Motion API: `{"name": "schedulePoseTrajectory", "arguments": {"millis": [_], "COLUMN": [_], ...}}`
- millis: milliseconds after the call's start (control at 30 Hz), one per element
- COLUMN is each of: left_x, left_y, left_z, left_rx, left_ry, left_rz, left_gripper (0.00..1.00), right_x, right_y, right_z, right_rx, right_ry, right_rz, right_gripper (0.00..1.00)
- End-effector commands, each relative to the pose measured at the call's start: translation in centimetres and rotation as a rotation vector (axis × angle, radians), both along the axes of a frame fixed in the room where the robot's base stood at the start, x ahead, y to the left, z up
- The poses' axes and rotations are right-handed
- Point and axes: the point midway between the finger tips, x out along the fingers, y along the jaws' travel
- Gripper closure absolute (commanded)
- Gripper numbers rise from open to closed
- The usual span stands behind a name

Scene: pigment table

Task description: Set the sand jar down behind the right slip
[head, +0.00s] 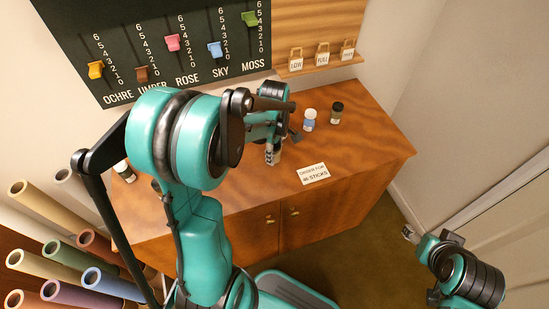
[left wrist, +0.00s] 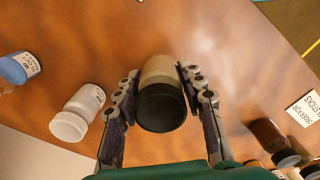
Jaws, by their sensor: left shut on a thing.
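My left gripper (head: 272,152) is over the table, left of the paper slip (head: 313,173) lettered "ORDER FOR 46 STICKS". In the left wrist view the left gripper (left wrist: 155,88) is shut on the sand jar (left wrist: 160,72), which has a pale sand-coloured body and a dark lid. I cannot tell whether its base touches the wood. The slip also shows at the right edge of the left wrist view (left wrist: 305,108). No second slip is visible; my left arm hides part of the table. My right gripper (head: 410,234) is off the table at the right, too small to read.
A blue jar (head: 309,120) and a dark-lidded jar (head: 336,113) stand at the table's back. A white-lidded jar (left wrist: 78,112) and brown jars (left wrist: 268,135) show in the left wrist view. The table (head: 365,150) is clear right of the slip. Coloured tubes (head: 60,250) stand at left.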

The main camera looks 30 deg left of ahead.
Motion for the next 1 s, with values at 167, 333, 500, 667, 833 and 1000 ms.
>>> {"name": "schedulePoseTrajectory", "arguments": {"millis": [167,333,500,667,833,1000], "left_x": [0.0,0.0,0.0,0.0,0.0,0.0], "left_y": [0.0,0.0,0.0,0.0,0.0,0.0], "left_z": [-2.6,-2.4,-2.8,-2.7,-2.7,-2.0], "left_rx": [0.000,0.000,0.000,0.000,0.000,0.000], "left_ry": [0.000,0.000,0.000,0.000,0.000,0.000], "left_rz": [0.000,0.000,0.000,0.000,0.000,0.000], "left_gripper": [0.93,0.93,0.93,0.40,0.40,0.40], "right_x": [0.0,0.0,0.0,0.0,0.0,0.0], "right_y": [0.0,0.0,0.0,0.0,0.0,0.0], "right_z": [-1.4,-1.2,-1.5,-1.4,-1.4,-0.9], "right_rx": [0.000,0.000,0.000,0.000,0.000,0.000], "right_ry": [0.000,0.000,0.000,0.000,0.000,0.000], "right_rz": [0.000,0.000,0.000,0.000,0.000,0.000], "right_gripper": [0.40,0.40,0.40,0.40,0.40,0.40]}}
